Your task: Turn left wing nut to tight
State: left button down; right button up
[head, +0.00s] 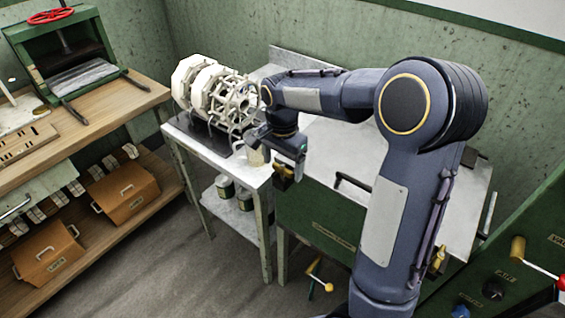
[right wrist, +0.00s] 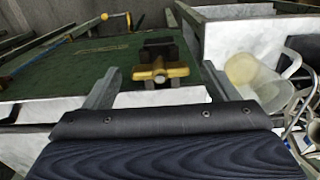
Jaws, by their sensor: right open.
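The brass wing nut (right wrist: 162,71) is in the middle of the right wrist view, in front of a dark clamp block. Its wings spread left and right in that picture. In the head view, a small brass piece of it (head: 281,182) shows at the left corner of the green box (head: 315,215), just under my gripper. My right gripper (right wrist: 161,76) is open. Its two fingers stand on either side of the wing nut, with a gap on each side. In the head view my right gripper (head: 287,158) is partly hidden by its own wrist. My left gripper is not in view.
A metal side table (head: 262,180) with a white reel (head: 215,95) and a cream cup (head: 257,153) stands close left of the gripper. A brass-handled crank (head: 318,275) juts out from the box's front. Another brass fitting (head: 438,260) is at the right.

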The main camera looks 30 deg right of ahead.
aim_at(283, 166)
notch_tip(283, 166, up, 7)
jog(key=shift+r, duration=0.35)
dwell(0.4)
jog(key=shift+s+r, duration=0.1)
jog(key=shift+s, duration=0.1)
jog(key=s+a+f+n+t+y, duration=0.2)
jog(key=s+n, duration=0.4)
jog(key=s, duration=0.5)
jog(key=s+a+f+n+t+y, duration=0.1)
jog(key=s+a+n+t, duration=0.2)
jog(key=s, duration=0.8)
jog(key=a+n, duration=0.2)
jog(key=n, duration=0.1)
jog(key=shift+a+f+t+y, duration=0.2)
jog(key=shift+f+t+y, duration=0.1)
jog(key=shift+f+y, duration=0.1)
